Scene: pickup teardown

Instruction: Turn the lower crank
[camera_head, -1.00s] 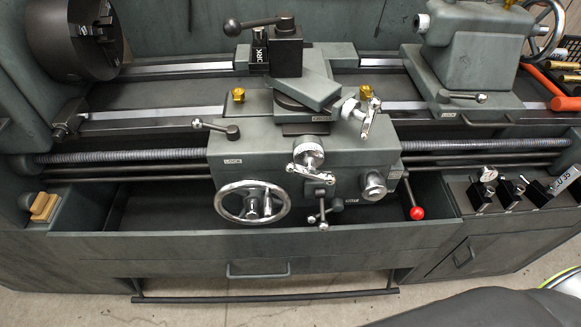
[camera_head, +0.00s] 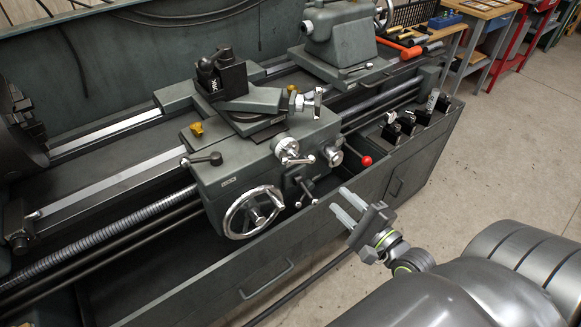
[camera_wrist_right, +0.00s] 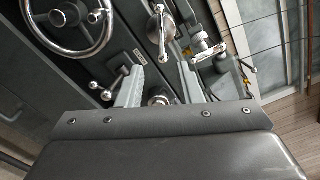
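The lathe carriage (camera_head: 245,165) carries two silver cranks on its right side. The lower crank (camera_head: 288,152) sits on the carriage's front face. The upper crank (camera_head: 308,103) sits higher on the slide. In the right wrist view a silver crank (camera_wrist_right: 160,28) shows at the top middle and another (camera_wrist_right: 222,55) to its right; I cannot tell for sure which is which. My right gripper (camera_head: 341,202) is open and empty, in front of the carriage, right of and below the lower crank, apart from it. Its fingers also show in the right wrist view (camera_wrist_right: 160,90). My left gripper is out of view.
A large handwheel (camera_head: 253,211) stands left of and below the lower crank. A small lever (camera_head: 305,190) and a red-knobbed lever (camera_head: 366,160) stick out nearby. The front tray and drawer (camera_head: 266,279) lie below. Open floor (camera_head: 480,175) is at the right.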

